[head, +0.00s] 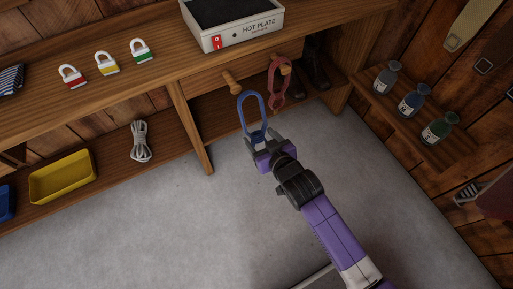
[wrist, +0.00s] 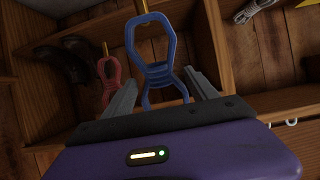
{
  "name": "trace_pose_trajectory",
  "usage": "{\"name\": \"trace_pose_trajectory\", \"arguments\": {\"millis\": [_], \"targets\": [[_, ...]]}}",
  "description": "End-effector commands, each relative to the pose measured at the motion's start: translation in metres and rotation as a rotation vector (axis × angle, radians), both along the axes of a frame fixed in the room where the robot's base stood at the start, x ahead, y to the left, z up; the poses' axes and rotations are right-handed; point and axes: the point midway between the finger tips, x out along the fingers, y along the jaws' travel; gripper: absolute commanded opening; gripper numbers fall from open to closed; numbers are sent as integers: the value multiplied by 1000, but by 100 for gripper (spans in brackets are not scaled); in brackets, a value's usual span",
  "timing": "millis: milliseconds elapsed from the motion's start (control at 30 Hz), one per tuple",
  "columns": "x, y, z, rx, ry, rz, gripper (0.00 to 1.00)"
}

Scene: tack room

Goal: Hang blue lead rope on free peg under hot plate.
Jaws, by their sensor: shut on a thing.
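The blue lead rope (head: 241,112) is a stiff loop with a narrow waist, held upright. It also shows in the wrist view (wrist: 170,52). My gripper (head: 259,140) is shut on its lower end, with the large loop above the fingers. The free wooden peg (head: 231,79) juts from the shelf front under the white hot plate (head: 236,32). Its tip is close to the top of the blue loop; I cannot tell whether it is inside the loop. A red rope (head: 273,82) hangs on the peg to the right (head: 285,66).
Below are a grey rope bundle (head: 140,142) and a yellow tray (head: 62,177). Dark boots (wrist: 85,60) stand behind the red rope. Bottles (head: 412,101) line a right-hand shelf. The grey floor (head: 180,235) is clear.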

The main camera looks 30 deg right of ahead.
Motion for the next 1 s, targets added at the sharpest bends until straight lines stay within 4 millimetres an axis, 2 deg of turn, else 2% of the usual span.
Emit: {"name": "trace_pose_trajectory", "arguments": {"millis": [33,400,667,1000], "targets": [[0,1,-11,-3,-39,5,11],[-1,13,1,-7,-222,38,11],[2,15,7,-6,-243,44,11],[19,15,4,-7,-241,44,11]]}}
